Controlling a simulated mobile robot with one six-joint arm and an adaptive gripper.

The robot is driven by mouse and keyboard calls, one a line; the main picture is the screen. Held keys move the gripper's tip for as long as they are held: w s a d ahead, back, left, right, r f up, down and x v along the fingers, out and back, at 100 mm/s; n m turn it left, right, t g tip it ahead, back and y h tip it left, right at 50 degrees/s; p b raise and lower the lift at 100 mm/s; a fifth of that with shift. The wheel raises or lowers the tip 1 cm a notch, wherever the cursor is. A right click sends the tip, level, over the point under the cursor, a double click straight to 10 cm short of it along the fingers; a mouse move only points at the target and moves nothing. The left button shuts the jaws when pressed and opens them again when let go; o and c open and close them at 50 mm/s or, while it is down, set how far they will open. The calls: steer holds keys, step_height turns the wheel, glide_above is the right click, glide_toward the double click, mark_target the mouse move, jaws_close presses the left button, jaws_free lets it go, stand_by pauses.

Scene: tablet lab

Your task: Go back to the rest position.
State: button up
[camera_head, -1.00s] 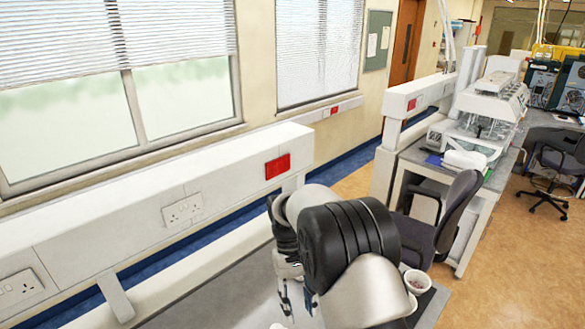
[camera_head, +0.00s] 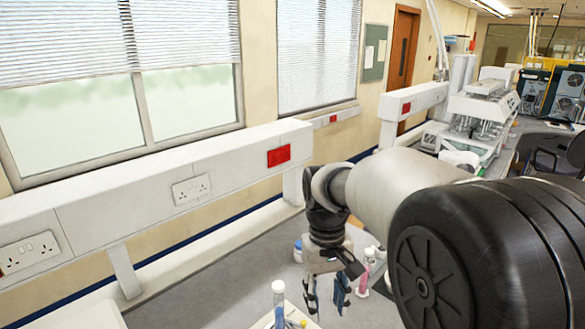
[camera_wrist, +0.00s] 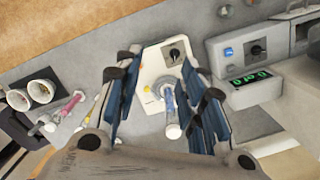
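My gripper (camera_head: 326,298) hangs fingers-down over the bench in the head view. In the wrist view its two blue-padded fingers (camera_wrist: 160,62) stand apart with a gap between them. Nothing is seen pinched by the fingers.
A device with a green display (camera_wrist: 250,78) stands right of the fingers. A red socket (camera_head: 278,157) is on the wall trunking behind. Grey bench (camera_head: 180,296) at left is clear.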

steer(key=s+d+f+m+t+b, duration=0.1)
steer(key=s+d+f+t+b, duration=0.1)
steer(key=s+b, duration=0.3)
steer(key=s+d+f+t+b, duration=0.2)
steer(key=s+f+b, duration=0.3)
steer(key=s, duration=0.3)
steer(key=s+d+f+m+t+b, duration=0.1)
steer(key=s+d+f+t+b, duration=0.1)
steer(key=s+b, duration=0.3)
steer(key=shift+s+d+f+m, duration=0.3)
steer(key=shift+s+d+f, duration=0.5)
steer(key=shift+s, duration=0.45)
steer(key=shift+a+f, duration=0.1)
